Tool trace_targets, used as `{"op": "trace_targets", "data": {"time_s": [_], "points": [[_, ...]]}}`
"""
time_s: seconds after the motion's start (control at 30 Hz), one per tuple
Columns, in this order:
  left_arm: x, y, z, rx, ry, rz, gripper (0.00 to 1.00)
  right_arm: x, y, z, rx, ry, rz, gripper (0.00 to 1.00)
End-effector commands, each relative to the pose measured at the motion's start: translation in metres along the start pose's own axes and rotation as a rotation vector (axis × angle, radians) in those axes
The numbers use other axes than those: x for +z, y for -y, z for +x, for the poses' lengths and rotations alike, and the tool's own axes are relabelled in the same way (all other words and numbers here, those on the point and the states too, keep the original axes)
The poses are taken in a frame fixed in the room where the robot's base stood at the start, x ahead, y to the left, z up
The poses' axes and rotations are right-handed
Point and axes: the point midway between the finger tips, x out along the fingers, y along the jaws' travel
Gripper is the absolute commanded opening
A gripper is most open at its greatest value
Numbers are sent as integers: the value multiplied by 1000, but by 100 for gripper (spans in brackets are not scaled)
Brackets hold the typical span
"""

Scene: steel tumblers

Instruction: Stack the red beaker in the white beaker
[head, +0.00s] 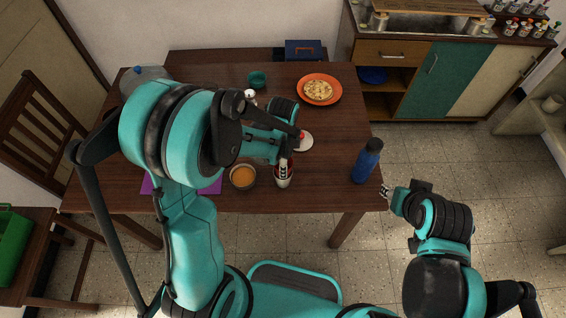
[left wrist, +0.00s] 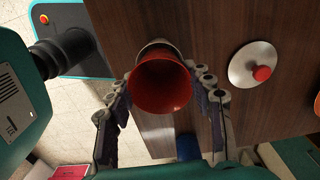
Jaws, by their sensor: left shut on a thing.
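The red beaker (left wrist: 162,88) is between the fingers of my left gripper (left wrist: 163,88), which is shut on it. Its open mouth faces the wrist camera. A pale rim of the white beaker (left wrist: 153,46) shows just behind it. In the head view, my left gripper (head: 284,167) is over the table's front part, and the white beaker (head: 284,183) stands right under its fingers. The fingers hide most of the red beaker there. I cannot tell how deep the red beaker sits in the white one. My right gripper (head: 385,192) is off the table's right edge; its opening is too small to tell.
A bowl of orange food (head: 243,177) stands close left of the white beaker. A lid with a red knob (head: 303,143) lies behind it. A blue bottle (head: 367,161) stands at the table's right edge. An orange plate of food (head: 319,90) and a teal bowl (head: 257,79) are farther back.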

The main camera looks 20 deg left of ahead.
Motion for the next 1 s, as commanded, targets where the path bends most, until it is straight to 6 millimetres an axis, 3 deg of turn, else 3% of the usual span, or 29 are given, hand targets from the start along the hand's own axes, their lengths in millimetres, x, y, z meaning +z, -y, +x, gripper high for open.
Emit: {"op": "trace_targets", "data": {"time_s": [0.2, 0.23, 0.3, 0.73, 0.87, 1.0], "points": [[0, 0, 4, 0, 0, 0, 22, 3, 0, 4, 0, 0, 0, 40], [0, 0, 4, 0, 0, 0, 54, 3, 0, 4, 0, 0, 0, 40], [0, 0, 4, 0, 0, 0, 72, 2, 0, 3, 0, 0, 0, 40], [0, 0, -3, 0, 0, 0, 73, -2, 0, -3, 0, 0, 0, 40], [0, 0, -23, 0, 0, 0, 73, -9, 0, -12, 0, 0, 0, 40], [0, 0, -57, 0, 0, 0, 73, -15, 0, -22, 0, 0, 0, 40]]}}
